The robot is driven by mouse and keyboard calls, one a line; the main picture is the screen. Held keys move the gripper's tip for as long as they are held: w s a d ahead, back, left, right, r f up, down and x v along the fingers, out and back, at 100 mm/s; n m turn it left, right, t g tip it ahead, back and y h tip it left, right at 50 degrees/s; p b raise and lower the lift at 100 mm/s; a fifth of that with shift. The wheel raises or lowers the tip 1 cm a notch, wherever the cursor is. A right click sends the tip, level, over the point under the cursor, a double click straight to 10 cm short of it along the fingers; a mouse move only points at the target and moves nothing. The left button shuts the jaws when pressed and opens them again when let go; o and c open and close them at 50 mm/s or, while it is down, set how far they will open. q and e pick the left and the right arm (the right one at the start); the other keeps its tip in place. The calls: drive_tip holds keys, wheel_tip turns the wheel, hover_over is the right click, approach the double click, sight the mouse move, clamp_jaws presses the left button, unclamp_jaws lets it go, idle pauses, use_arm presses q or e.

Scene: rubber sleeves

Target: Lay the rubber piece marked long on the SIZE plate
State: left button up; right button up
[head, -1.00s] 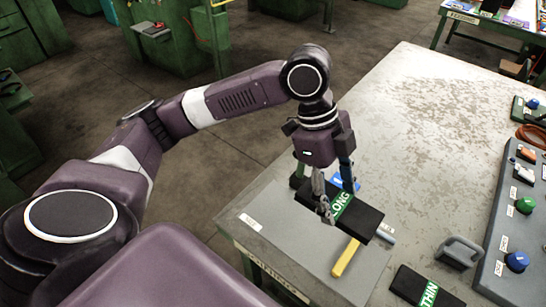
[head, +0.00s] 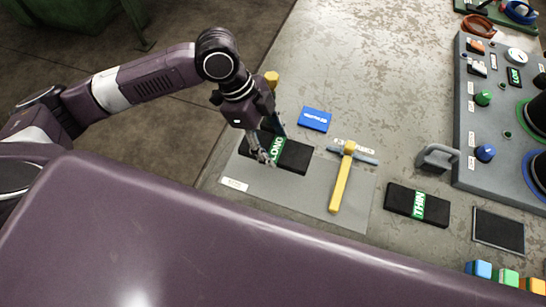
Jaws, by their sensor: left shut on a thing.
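The rubber piece marked LONG (head: 294,156) is a black block with a green label band, at the left of the grey mat. My left gripper (head: 268,152) is shut on it near the label, its fingers hiding part of the piece. Whether the piece touches the mat or hangs just above it, I cannot tell. I cannot read the word SIZE anywhere. A flat dark plate (head: 498,231) with a light rim lies bare at the lower right. My right gripper is not in view.
A hammer with a yellow handle (head: 340,185) lies on the grey mat (head: 296,199). A blue box (head: 316,119) lies behind it. A black piece marked THIN (head: 400,201), a grey handle (head: 437,158) and a control panel (head: 462,110) stand to the right. Coloured blocks (head: 507,277) sit at bottom right.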

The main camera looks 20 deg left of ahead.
sight(270, 146)
use_arm(q)
wheel_tip(270, 146, down, 3)
drive_tip(key=shift+f, duration=1.05)
wheel_tip(270, 146, down, 3)
drive_tip(key=shift+f, duration=0.15)
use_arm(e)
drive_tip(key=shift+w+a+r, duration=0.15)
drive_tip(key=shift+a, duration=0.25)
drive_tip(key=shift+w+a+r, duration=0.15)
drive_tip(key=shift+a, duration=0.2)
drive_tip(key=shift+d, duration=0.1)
use_arm(q)
drive_tip(key=shift+f, duration=0.15)
drive_tip(key=o, duration=1.4)
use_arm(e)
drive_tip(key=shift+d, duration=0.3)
